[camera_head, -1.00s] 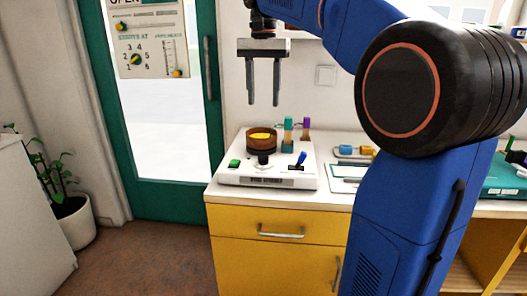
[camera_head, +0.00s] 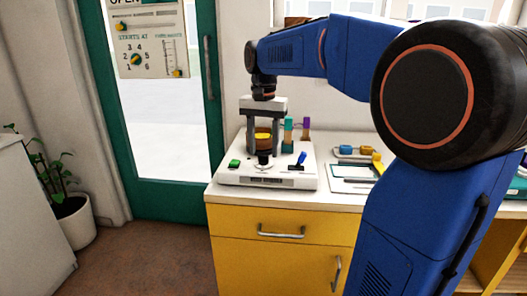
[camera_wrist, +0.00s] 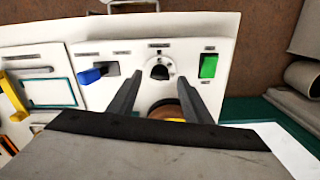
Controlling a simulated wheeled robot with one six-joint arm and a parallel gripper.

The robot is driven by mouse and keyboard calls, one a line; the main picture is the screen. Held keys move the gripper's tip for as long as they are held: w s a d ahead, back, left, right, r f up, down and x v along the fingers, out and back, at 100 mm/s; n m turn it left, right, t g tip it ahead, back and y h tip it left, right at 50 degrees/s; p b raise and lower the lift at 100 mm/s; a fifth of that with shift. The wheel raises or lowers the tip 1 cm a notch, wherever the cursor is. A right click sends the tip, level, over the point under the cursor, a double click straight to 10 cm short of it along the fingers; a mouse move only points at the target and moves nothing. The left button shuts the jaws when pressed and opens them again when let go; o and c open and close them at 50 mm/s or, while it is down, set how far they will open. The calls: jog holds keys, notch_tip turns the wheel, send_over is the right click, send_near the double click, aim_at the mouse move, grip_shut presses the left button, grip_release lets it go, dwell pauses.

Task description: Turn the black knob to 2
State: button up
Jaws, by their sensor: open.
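The black knob (camera_head: 264,161) stands near the front middle of the white control panel (camera_head: 228,179). It also shows in the wrist view (camera_wrist: 159,71), ringed by small dark marks too small to read. My gripper (camera_head: 262,151) is above the panel, pointing down, with its two fingers apart and nothing between them that I can see held. In the wrist view the fingertips (camera_wrist: 152,82) lie to either side of the knob's line, with the knob just beyond them. I cannot tell whether they touch the panel.
A green switch (camera_head: 234,163) is left of the knob and a blue lever (camera_head: 301,158) right of it. A brown round holder with a yellow top (camera_head: 262,136) is close behind, partly between the fingers. Teal (camera_head: 288,123) and purple (camera_head: 306,124) uprights stand at the back right.

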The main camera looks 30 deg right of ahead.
jog(key=shift+f, duration=0.8)
jog(key=c, duration=1.1)
jog(key=shift+o, duration=0.2)
jog(key=shift+n, duration=0.4)
jog(key=n, duration=0.4)
jog(key=shift+n, duration=2.5)
